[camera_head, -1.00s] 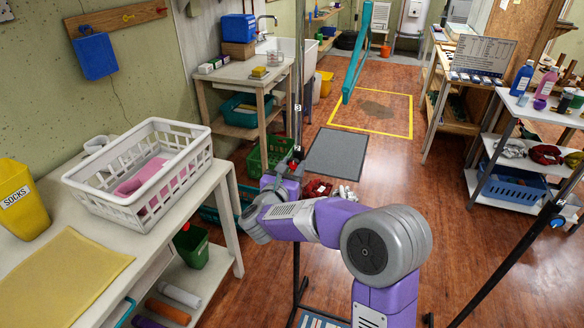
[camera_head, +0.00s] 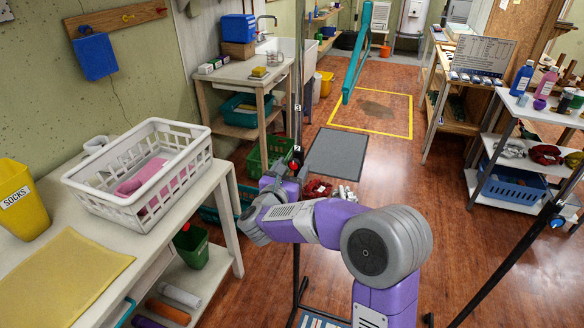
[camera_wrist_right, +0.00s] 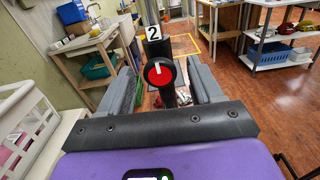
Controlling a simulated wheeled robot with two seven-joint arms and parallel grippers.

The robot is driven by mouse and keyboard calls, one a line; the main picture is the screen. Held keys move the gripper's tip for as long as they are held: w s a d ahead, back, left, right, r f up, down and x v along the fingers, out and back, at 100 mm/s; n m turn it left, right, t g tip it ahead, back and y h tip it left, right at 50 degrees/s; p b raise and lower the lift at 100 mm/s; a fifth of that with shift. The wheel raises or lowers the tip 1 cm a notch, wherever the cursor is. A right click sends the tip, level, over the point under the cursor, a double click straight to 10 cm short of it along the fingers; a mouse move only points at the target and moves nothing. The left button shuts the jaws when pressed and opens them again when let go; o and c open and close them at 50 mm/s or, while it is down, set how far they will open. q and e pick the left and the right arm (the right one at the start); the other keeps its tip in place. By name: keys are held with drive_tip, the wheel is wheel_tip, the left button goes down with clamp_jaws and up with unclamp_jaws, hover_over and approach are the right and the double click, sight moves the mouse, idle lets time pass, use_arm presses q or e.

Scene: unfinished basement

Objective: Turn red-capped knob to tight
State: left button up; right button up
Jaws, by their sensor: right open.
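The red-capped knob (camera_wrist_right: 160,72) has a dark rim and a white pointer line that points up, slightly left, in the right wrist view. It sits on a dark upright post below a white label "2" (camera_wrist_right: 153,33). In the head view the knob (camera_head: 294,165) is a small red spot on the post. My right gripper (camera_head: 281,172) is at the knob. In the wrist view its two grey fingers stand apart, one on each side of the knob, with visible gaps. My left gripper is not in view.
A white table (camera_head: 229,187) with a white basket (camera_head: 190,171) stands at the left. A green crate (camera_head: 254,157) is on the floor behind the post. A shelf cart (camera_head: 496,115) stands at the right. Open floor lies around the grey mat (camera_head: 337,155).

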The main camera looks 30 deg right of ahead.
drive_tip(key=v, duration=0.7)
drive_tip(key=shift+s, duration=0.1)
